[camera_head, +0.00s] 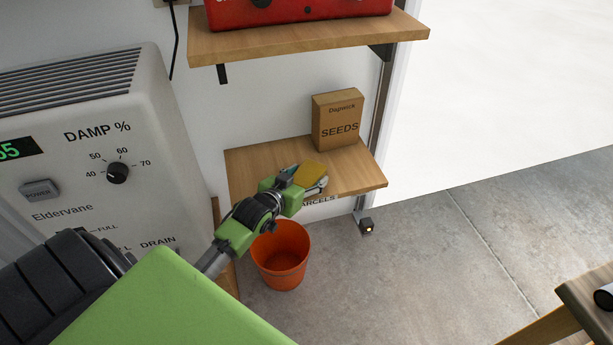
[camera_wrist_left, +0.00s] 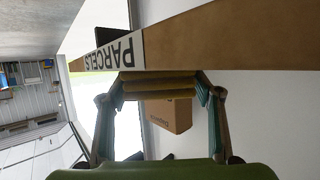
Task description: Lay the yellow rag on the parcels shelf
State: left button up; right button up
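The yellow rag (camera_head: 311,172) is folded into a small pad. My left gripper (camera_head: 303,180) is shut on it, and the wrist view shows the rag (camera_wrist_left: 158,84) pinched at both sides between the fingers. The parcels shelf (camera_head: 255,160) is the lower wooden board on the wall. Its front label is partly hidden by my gripper in the head view, but the label (camera_wrist_left: 115,53) shows upside down in the wrist view. The rag is at the shelf's front part, seemingly just above the board; I cannot tell whether it touches. My right gripper is not in view.
A cardboard seeds box (camera_head: 338,122) stands at the shelf's back right. An upper shelf (camera_head: 300,38) with a red case (camera_head: 300,8) hangs above. An orange bucket (camera_head: 281,255) stands on the floor below. A large dehumidifier (camera_head: 100,150) is at left. The shelf's left part is bare.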

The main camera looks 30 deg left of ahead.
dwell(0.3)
pick_arm(q)
jog(key=shift+s+r, duration=0.1)
jog(key=shift+r, duration=0.1)
jog(key=p+v, duration=0.2)
jog(key=v, duration=0.4)
jog(key=shift+s+r, duration=0.2)
jog(key=shift+s, duration=0.1)
jog(key=s+d+f+m+g, duration=0.1)
jog(key=s+d+f+g, duration=0.2)
jog(key=s+d, duration=0.2)
jog(key=s+d+f+m+g+p, duration=0.1)
jog(key=s+d+f+g, duration=0.2)
jog(key=s, duration=0.7)
jog(key=s+d+f+g+h, duration=0.1)
jog(key=s+d+f+g, duration=0.3)
jog(key=s+d, duration=0.3)
jog(key=shift+s+f+m, duration=0.4)
jog(key=shift+s+f, duration=0.2)
jog(key=shift+s, duration=0.15)
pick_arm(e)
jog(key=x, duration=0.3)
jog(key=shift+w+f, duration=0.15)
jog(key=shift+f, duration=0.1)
pick_arm(q)
jog(key=shift+d, duration=0.15)
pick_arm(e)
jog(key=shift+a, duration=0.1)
